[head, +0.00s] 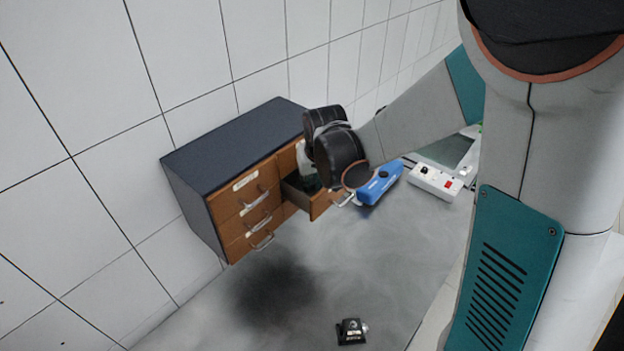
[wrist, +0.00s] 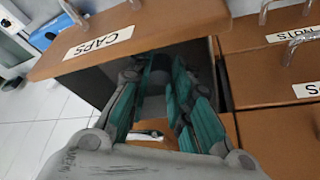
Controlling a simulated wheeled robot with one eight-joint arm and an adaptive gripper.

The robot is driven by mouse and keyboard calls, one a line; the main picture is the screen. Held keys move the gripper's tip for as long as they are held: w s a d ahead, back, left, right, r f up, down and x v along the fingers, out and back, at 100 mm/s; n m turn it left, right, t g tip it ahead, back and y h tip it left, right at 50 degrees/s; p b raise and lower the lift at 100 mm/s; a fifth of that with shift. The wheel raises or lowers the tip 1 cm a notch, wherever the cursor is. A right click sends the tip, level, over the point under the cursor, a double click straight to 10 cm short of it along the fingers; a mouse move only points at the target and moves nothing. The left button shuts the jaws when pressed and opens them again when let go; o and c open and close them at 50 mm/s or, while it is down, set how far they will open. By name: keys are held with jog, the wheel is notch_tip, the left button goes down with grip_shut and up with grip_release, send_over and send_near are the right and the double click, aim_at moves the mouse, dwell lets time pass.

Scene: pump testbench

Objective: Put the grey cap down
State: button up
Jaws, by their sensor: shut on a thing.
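My gripper (wrist: 163,78) reaches down into the open drawer labelled "CAPS" (wrist: 100,42). Its two teal-padded fingers are closed on a grey piece, the grey cap (wrist: 155,103), which shows only partly between them. In the head view the open drawer (head: 322,203) sticks out of the cabinet's right side, and my wrist covers most of its inside. The gripper's fingers and the cap are mostly hidden there. I cannot tell whether the cap touches the drawer floor.
The dark-topped wooden cabinet (head: 232,138) has several other labelled drawers, shut. A blue object (head: 380,183) and a white switch box (head: 435,182) lie to the right. A small black device (head: 351,331) stands at the front. The grey bench top between is clear.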

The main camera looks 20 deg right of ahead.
jog(key=o, duration=0.7)
jog(key=shift+r, duration=0.2)
jog(key=shift+r+p, duration=0.6)
jog(key=shift+p, duration=0.2)
jog(key=v, duration=1.1)
jog(key=s+d+r+t, duration=0.1)
jog(key=s, duration=1.2)
jog(key=s+d+r+t+b, duration=0.1)
jog(key=s, duration=0.5)
jog(key=shift+s+d+r+t, duration=0.2)
jog(key=shift+d+r+t, duration=0.1)
jog(key=shift+d+r, duration=0.05)
